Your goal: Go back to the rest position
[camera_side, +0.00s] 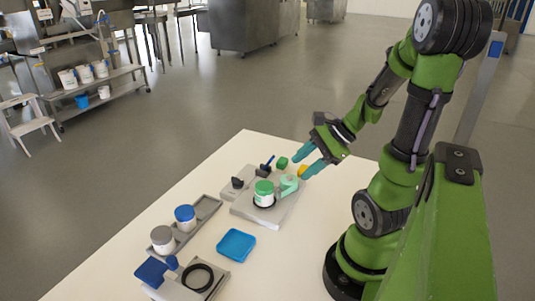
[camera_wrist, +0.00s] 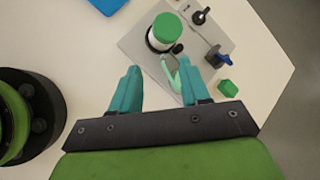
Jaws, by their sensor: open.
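My gripper (camera_side: 304,162) has teal fingers and is open. In the side view it hangs above the far right part of the white table, up and right of a grey device. In the wrist view my gripper (camera_wrist: 155,85) shows its two fingers spread with nothing held between them. A white jar with a green lid (camera_side: 264,193) stands upright on the grey device (camera_side: 284,213). The jar also shows in the wrist view (camera_wrist: 163,33), ahead of the fingers and apart from them. A mint-green part (camera_side: 289,184) is beside the jar.
A blue-lidded jar (camera_side: 185,218) and a grey-topped jar (camera_side: 162,239) stand in a grey tray (camera_side: 207,207). A blue dish (camera_side: 236,245) lies in front. A black ring (camera_side: 197,278) is on a device at the near edge. A green block (camera_side: 282,162) lies near my gripper.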

